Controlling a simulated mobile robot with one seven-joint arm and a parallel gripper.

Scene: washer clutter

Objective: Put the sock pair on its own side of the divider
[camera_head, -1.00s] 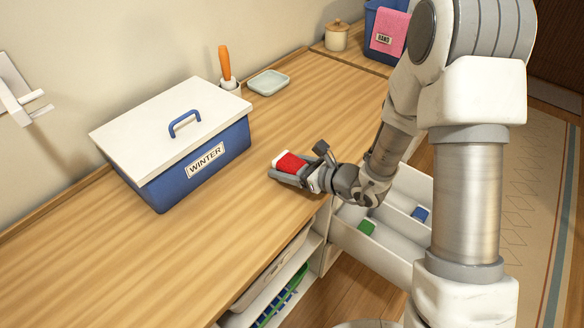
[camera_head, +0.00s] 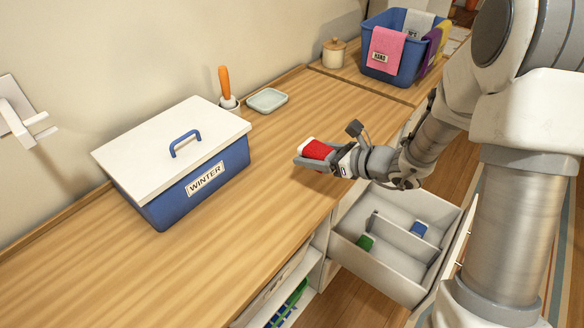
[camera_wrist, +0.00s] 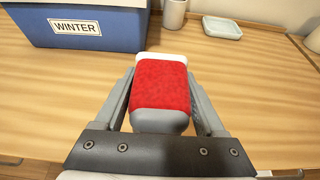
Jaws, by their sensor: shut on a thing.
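My gripper (camera_head: 318,160) is shut on a red and white sock pair (camera_head: 316,148), holding it above the wooden counter near its front edge. In the wrist view the red sock pair (camera_wrist: 161,85) sits between both fingers, with white at its far end. Below and to the right of the gripper, an open white drawer (camera_head: 350,240) has a divider (camera_head: 402,240) splitting it in two. A green item (camera_head: 366,243) lies on the near left side of the divider. A blue item (camera_head: 418,230) lies on the far right side.
A blue WINTER box (camera_head: 190,184) with a white lid stands on the counter at left. Behind are an orange-handled brush (camera_head: 225,84), a pale dish (camera_head: 267,100), a lidded jar (camera_head: 334,53) and a blue bin (camera_head: 388,66) with cloths. The middle counter is clear.

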